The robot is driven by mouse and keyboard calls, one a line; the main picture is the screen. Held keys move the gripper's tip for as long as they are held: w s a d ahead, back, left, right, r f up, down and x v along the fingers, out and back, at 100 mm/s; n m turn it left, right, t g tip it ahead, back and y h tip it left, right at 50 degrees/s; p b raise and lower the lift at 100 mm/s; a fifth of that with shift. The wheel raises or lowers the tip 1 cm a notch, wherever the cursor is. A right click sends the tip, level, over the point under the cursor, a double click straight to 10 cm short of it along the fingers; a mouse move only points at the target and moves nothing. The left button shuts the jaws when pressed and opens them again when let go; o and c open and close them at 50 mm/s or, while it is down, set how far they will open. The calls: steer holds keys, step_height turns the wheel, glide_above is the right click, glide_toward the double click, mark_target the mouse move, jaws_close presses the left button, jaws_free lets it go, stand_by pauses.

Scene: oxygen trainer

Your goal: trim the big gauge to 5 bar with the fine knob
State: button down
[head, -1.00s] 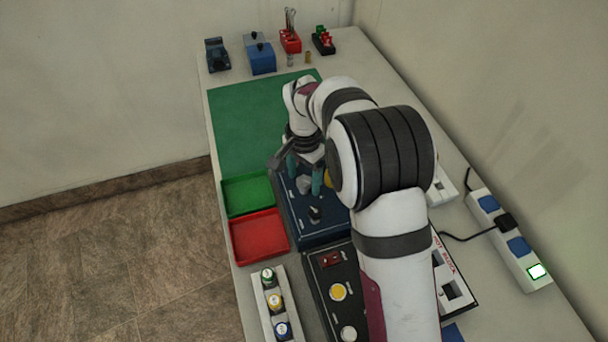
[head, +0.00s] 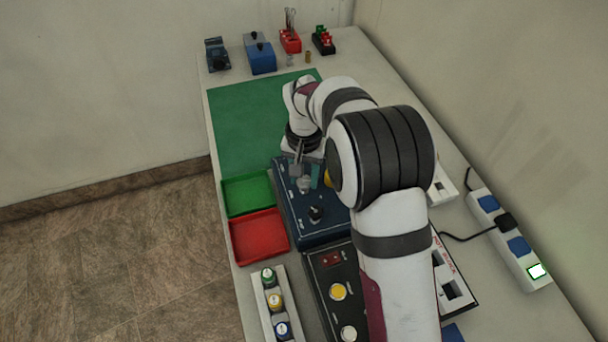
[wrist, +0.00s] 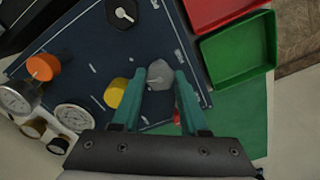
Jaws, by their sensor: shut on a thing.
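The dark blue trainer panel (head: 327,232) lies in front of me and fills much of the wrist view (wrist: 85,70). My gripper (wrist: 159,78) has its teal fingers on either side of a grey knob (wrist: 160,72) and is shut on it. The grey knob also shows in the head view (head: 304,185). A yellow knob (wrist: 115,93) sits close beside the left finger. An orange knob (wrist: 42,66) and a black knob (wrist: 122,12) stand farther off. Two white-faced gauges (wrist: 73,117) (wrist: 16,99) show at the left of the wrist view; I cannot read their needles.
Green (head: 247,194) and red (head: 259,236) trays stand left of the panel. A black box with a red switch (head: 331,259) lies in front of it. Two small gauges (wrist: 35,128) sit near the larger ones. The green mat (head: 240,125) is clear. My arm hides the panel's right side.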

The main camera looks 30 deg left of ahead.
mark_target(304, 181)
steer(key=shift+c, duration=2.2)
jaws_free()
step_height(304, 181, up, 16)
steer(key=shift+f, duration=0.1)
steer(key=s+d+r+m, duration=0.2)
steer(key=s+d+r, duration=0.1)
steer(key=d, duration=1)
steer(key=s+d+f+m+y, duration=0.1)
steer(key=s+d+f+m, duration=0.2)
steer(key=s+d, duration=0.4)
steer(key=s+d+f+m, duration=0.2)
steer(key=s+d, duration=0.5)
steer(key=s, duration=0.6)
steer(key=shift+f+m+y, duration=0.4)
steer(key=shift+m, duration=0.1)
